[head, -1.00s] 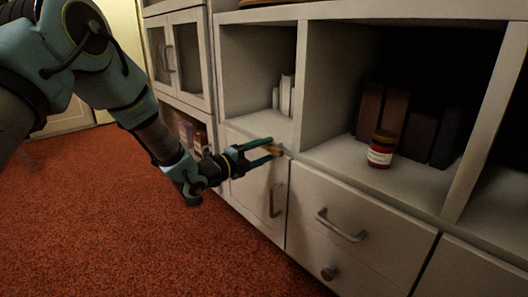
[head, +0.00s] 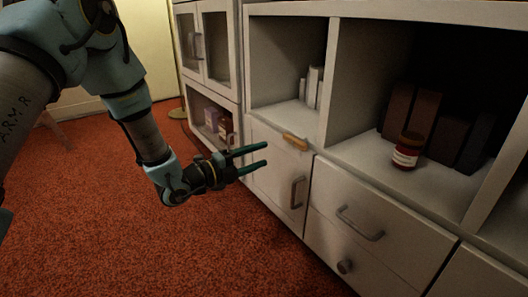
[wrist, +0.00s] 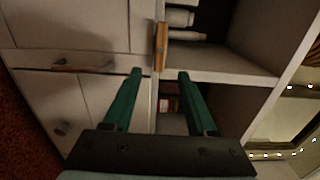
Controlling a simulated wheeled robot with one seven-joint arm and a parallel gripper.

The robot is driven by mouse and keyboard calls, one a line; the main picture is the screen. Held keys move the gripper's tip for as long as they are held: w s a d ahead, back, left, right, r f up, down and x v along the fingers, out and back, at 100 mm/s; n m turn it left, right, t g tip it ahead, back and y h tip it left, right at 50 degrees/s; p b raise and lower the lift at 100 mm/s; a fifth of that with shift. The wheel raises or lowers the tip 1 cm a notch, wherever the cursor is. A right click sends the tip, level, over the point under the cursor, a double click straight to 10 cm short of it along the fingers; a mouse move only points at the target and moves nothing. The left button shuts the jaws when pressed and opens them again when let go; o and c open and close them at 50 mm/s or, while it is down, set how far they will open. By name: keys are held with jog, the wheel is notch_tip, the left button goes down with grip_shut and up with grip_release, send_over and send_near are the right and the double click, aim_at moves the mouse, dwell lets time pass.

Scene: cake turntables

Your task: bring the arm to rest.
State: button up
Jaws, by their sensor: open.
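My gripper (head: 266,154) is open and empty, with its two teal fingers apart in front of the white cabinet (head: 335,190). In the wrist view, the two fingers (wrist: 160,74) point towards the cabinet front with a gap between them. A small wooden piece (head: 295,142) sits at the front edge of the left open compartment, to the right of the fingertips and apart from them. The same wooden piece (wrist: 161,46) shows beyond the fingers in the wrist view. My arm reaches in from the upper left in the head view.
A jar with a red and white label (head: 407,151) stands on the right shelf before dark book-like blocks (head: 411,113). White upright items (head: 315,88) stand in the left compartment. Metal handles (head: 360,224) stick out from the cabinet front. The red carpet (head: 150,240) is clear.

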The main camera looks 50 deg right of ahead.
dwell(0.5)
jog(key=w+a+r+n+t+y+p, duration=0.35)
jog(key=w+a+n+t, duration=0.35)
jog(key=w+a, duration=0.4)
jog(key=w+a+r+n+t+y+p, duration=0.2)
jog(key=w+a+n+t+y, duration=0.2)
jog(key=w+a+n, duration=0.7)
jog(key=w+a+r+n+y+p, duration=0.1)
jog(key=a+r+n+y+p, duration=0.2)
jog(key=a, duration=0.5)
jog(key=a+r+n+y, duration=0.1)
jog(key=a+n+y, duration=0.1)
jog(key=a+n, duration=0.5)
jog(key=w+a+r+n+y+p, duration=0.1)
jog(key=a+r+n+y+p, duration=0.15)
jog(key=a, duration=0.75)
jog(key=s+a+r+n+g+y+p, duration=0.25)
jog(key=s+a+r+n+g, duration=0.2)
jog(key=s+a+n, duration=0.45)
notch_tip(320, 180, up, 36)
jog(key=s+p, duration=0.1)
jog(key=p, duration=3.5)
jog(key=shift+m+t+p, duration=0.3)
jog(key=shift+m+t, duration=0.05)
jog(key=shift+m, duration=0.1)
jog(key=shift+h, duration=0.25)
